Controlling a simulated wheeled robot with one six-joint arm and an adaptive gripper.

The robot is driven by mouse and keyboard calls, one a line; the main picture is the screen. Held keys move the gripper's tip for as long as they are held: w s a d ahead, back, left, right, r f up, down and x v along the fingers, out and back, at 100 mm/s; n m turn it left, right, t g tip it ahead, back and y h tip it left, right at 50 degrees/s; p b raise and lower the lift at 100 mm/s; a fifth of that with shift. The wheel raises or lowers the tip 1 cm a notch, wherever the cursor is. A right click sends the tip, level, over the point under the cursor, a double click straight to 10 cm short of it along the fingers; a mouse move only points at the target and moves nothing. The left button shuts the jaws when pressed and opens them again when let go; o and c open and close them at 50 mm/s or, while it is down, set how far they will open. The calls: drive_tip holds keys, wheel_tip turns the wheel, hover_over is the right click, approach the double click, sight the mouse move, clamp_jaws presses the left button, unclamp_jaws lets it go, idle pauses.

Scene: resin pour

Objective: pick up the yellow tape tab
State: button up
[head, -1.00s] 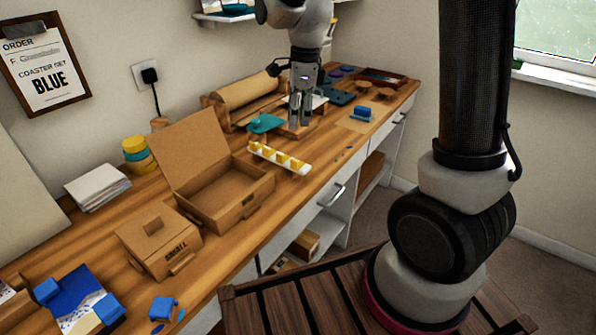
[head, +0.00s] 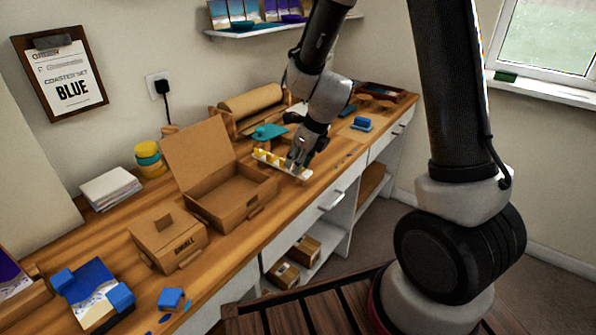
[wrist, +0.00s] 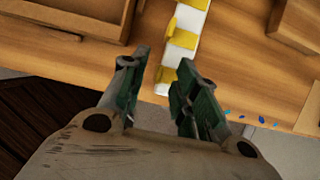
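The yellow tape tabs sit in a row along a white strip (head: 270,160) on the workbench. In the wrist view the white strip (wrist: 186,50) carries several yellow tabs, and the nearest yellow tape tab (wrist: 167,75) lies just beyond my fingertips. My gripper (wrist: 160,75) is open, with its two green-lined fingers apart and the strip's near end between or just beyond them. In the head view my gripper (head: 297,168) is over the right end of the strip and hides that end. I cannot tell whether the fingers touch the tab.
An open cardboard box (head: 232,200) stands left of the strip, with a closed small box (head: 166,240) beside it. A teal piece (head: 268,132) lies behind the strip. Blue drips (wrist: 240,117) dot the bench edge.

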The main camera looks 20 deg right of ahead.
drive_tip(key=shift+w+a+f, duration=0.1)
drive_tip(key=shift+w+f, duration=0.1)
drive_tip(key=shift+f, duration=0.35)
clamp_jaws()
